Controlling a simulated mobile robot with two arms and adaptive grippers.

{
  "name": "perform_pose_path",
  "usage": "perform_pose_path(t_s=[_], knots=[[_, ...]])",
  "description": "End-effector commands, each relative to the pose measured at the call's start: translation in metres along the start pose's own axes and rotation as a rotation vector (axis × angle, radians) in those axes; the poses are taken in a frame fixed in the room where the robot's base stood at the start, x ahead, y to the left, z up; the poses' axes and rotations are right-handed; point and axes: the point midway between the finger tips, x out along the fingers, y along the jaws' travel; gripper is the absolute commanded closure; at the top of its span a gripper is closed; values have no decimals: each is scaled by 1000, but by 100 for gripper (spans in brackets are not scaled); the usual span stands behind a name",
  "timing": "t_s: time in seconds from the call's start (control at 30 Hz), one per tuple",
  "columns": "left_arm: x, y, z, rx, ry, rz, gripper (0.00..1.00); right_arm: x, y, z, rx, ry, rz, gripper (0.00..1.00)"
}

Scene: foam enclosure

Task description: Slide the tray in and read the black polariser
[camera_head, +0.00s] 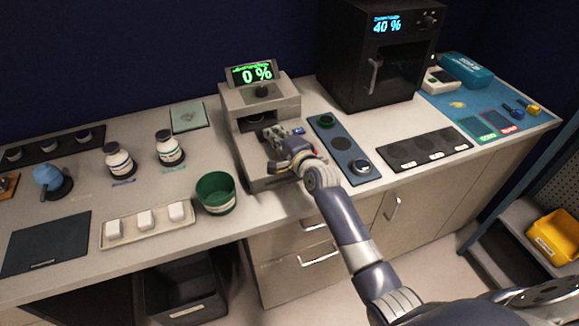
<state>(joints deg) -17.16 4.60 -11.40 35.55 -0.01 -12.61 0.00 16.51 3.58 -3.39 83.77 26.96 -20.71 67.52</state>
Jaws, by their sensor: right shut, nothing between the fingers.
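A beige instrument (262,100) stands at the middle back of the bench, and its green display (253,74) reads 0 %. Its low front part, where the tray runs, has a pale side wall (252,172) and is partly hidden by my right gripper. My right gripper (275,135) is shut and empty, over the tray area in front of the instrument's dark opening. I cannot tell whether it touches the tray, or how far out the tray is. The black polariser cannot be made out for sure. A blue holder (350,158) beside the instrument carries round pieces. My left gripper is out of view.
A black oven (375,55) showing 40 % stands at the back right. A dark three-place plate (425,148) lies in front of it. A green cup (215,192), a tray with white blocks (148,224) and two bottles (169,148) stand left of the instrument.

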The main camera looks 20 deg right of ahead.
Motion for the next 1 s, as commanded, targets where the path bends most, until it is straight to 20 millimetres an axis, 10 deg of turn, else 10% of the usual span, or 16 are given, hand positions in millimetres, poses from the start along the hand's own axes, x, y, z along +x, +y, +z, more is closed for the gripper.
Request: perform_pose_path(t_s=[0.3, 1.0], knots=[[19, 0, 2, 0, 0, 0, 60, 37, -4, -6, 2, 0, 0, 100], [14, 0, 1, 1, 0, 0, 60, 40, -13, -6, 0, 2, -7, 100]])
